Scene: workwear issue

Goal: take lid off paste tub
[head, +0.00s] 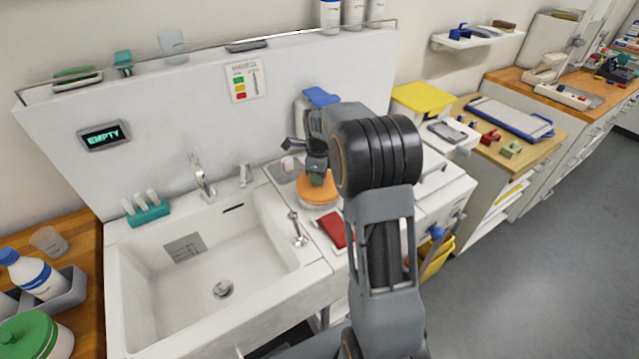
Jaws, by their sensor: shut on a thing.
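A low white tub (319,206) with an orange lid (313,193) stands on the white counter right of the sink. The lid appears to sit on the tub's rim. My gripper (317,179) points down from above and is shut on the lid. Its fingertips and the lid's middle are partly hidden by the gripper itself.
The sink (205,275) with its tap (200,178) lies left of the tub. A red cloth-like item (334,229) and a small metal tap (297,230) are close in front. A tub with a green lid (28,335) stands at lower left. A blue-topped dispenser (320,97) is behind.

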